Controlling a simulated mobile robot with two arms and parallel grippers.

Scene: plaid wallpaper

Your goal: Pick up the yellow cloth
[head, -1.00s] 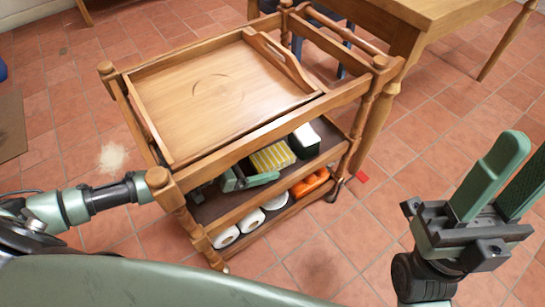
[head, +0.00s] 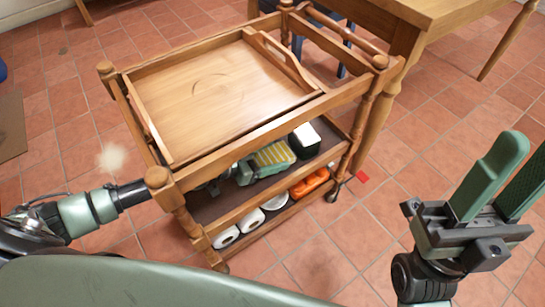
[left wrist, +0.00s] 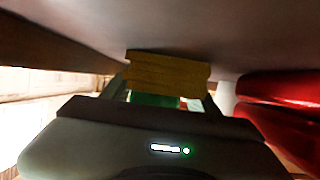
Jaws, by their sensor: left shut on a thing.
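The yellow cloth (head: 272,155), with pale stripes, is on the middle shelf (head: 215,207) of the wooden cart. My left gripper (head: 252,167) reaches under the cart's top from the left and is shut on the cloth's near side. Its fingertips are partly hidden by the cloth and the cart. My right gripper (head: 518,175) is open and empty at the right edge of the head view, away from the cart.
The wooden cart's top tray (head: 190,105) and front rail lie above my left gripper. Paper rolls (head: 226,238) and an orange item (head: 310,183) are on the bottom shelf. A red object (left wrist: 277,90) is at right in the wrist view.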

